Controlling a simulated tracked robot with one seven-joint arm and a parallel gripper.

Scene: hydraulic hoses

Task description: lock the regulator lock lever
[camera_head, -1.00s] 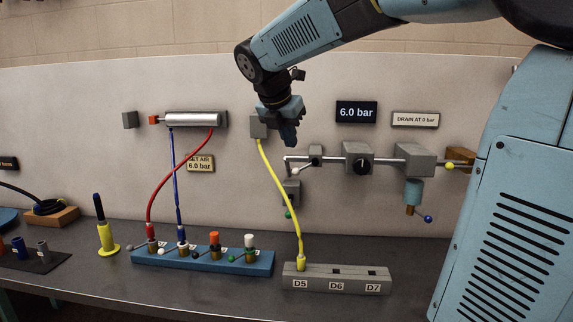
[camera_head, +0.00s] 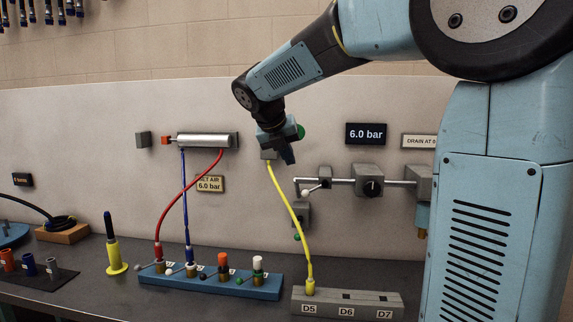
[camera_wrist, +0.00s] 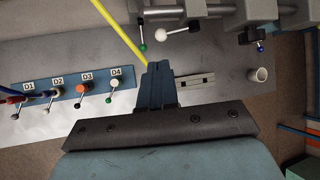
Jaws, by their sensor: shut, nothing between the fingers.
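The regulator (camera_head: 369,181) is a grey block with a black knob on the pipe along the back panel. A small lever with a white ball (camera_head: 304,192) sits left of it, by a smaller block (camera_head: 324,177); it also shows in the wrist view (camera_wrist: 160,32). I cannot tell which part is the regulator's lock lever. My gripper (camera_head: 289,156) is up and left of the regulator, in front of the panel, pointing down. Its fingers (camera_wrist: 158,68) are shut and empty, apart from the levers.
A yellow hose (camera_head: 291,208) runs down just below my gripper to the grey socket block (camera_head: 347,302). The blue manifold (camera_head: 210,281) with red and blue hoses stands left. A display (camera_head: 366,134) reads 6.0 bar. My arm's body hides the right side.

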